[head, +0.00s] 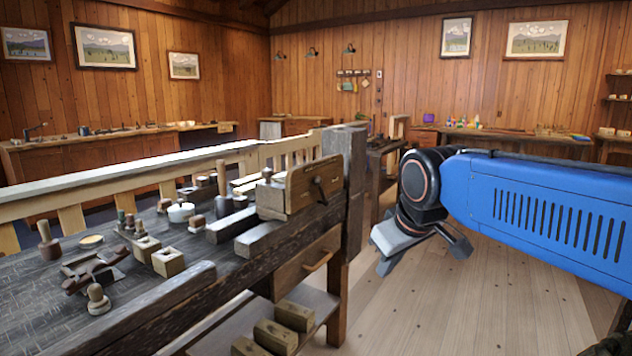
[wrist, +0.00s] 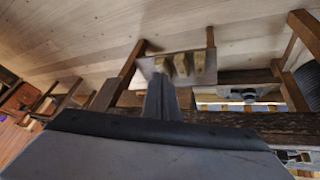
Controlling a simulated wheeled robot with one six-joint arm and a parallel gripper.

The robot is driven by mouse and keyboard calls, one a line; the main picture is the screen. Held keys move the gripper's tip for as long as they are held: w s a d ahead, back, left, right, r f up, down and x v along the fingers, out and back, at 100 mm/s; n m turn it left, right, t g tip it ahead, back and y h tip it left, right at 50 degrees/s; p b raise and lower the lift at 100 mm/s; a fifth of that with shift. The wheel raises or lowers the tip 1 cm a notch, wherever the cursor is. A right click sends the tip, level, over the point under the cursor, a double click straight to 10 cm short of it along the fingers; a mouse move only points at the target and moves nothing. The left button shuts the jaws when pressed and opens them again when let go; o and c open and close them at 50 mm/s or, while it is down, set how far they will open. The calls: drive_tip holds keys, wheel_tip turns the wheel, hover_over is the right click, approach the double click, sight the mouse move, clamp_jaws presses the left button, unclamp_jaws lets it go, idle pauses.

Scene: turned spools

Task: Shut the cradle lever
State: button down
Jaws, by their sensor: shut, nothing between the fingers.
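My gripper (head: 398,240) hangs over the floor to the right of the workbench, apart from it. In the wrist view its fingers (wrist: 161,92) are together, with nothing between them. A low dark brown wooden fixture (head: 95,270) lies on the near left of the bench top and may be the cradle. Its parts are too small for me to make out a lever or its position. At the bench's right end, a wooden block (head: 300,186) carries a dark handle (head: 320,187) on its face. I cannot tell whether this handle is the lever.
The workbench (head: 130,295) holds turned pegs, a white bowl (head: 181,212) and small drilled blocks (head: 168,262). A thick post (head: 350,170) rises at its right end. Several blocks (head: 276,337) lie on the lower shelf, also seen in the wrist view (wrist: 181,66). Floor is clear at right.

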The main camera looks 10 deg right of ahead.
sight(316, 179)
drive_tip(key=w+a+r+n+t, duration=0.1)
drive_tip(key=w+a+r, duration=0.3)
drive_tip(key=w+r, duration=0.4)
drive_tip(key=w+a+r+n+t, duration=0.1)
drive_tip(key=w+a+r+n, duration=0.3)
drive_tip(key=w+r, duration=0.4)
drive_tip(key=w+a, duration=0.1)
drive_tip(key=w, duration=0.5)
drive_tip(key=shift+a+n, duration=0.3)
drive_tip(key=shift+w, duration=0.1)
drive_tip(key=x, duration=0.3)
drive_tip(key=w+d+r+x, duration=0.1)
drive_tip(key=x, duration=0.7)
drive_tip(key=shift+w+d+r, duration=0.1)
drive_tip(key=shift+w+d, duration=0.05)
drive_tip(key=shift+w, duration=0.15)
drive_tip(key=shift+w+d+r, duration=0.15)
drive_tip(key=shift+w+d, duration=0.1)
drive_tip(key=shift+w, duration=0.2)
drive_tip(key=shift+y, duration=0.3)
